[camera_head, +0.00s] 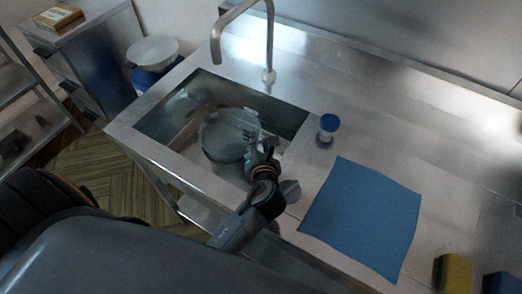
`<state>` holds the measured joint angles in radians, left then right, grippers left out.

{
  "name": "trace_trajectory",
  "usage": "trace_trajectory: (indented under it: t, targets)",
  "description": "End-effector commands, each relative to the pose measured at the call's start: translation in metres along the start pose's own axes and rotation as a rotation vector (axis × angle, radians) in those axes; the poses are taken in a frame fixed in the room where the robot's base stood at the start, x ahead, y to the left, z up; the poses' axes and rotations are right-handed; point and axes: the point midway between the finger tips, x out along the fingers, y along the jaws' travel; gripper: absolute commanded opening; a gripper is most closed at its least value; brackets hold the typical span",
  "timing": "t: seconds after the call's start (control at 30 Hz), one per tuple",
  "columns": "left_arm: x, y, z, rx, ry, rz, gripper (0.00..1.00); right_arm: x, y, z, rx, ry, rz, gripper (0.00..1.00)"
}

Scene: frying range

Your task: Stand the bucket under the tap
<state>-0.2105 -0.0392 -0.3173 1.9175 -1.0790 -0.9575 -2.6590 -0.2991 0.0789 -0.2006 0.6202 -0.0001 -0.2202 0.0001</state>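In the picture the bucket lies below the spout's end. My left gripper (251,138) is at the bucket's right rim, its fingers overlapping the rim. The fingers are small and dark, so I cannot tell whether they are closed on it. My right gripper is not in view.
The back counter is clear.

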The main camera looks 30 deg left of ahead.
Motion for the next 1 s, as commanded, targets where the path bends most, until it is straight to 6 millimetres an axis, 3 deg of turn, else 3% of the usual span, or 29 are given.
trace_trajectory:
  t: [0.1,0.3,1.0]
  targets:
    - [-0.023,0.0,-0.001,-0.002,0.001,-0.001,0.29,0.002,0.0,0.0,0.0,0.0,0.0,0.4]
    - [-0.045,0.0,0.0,0.0,0.0,-0.001,0.29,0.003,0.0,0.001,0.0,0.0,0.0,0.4]
    - [-0.052,0.004,0.006,0.0,0.0,0.001,0.29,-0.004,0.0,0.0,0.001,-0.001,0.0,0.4]
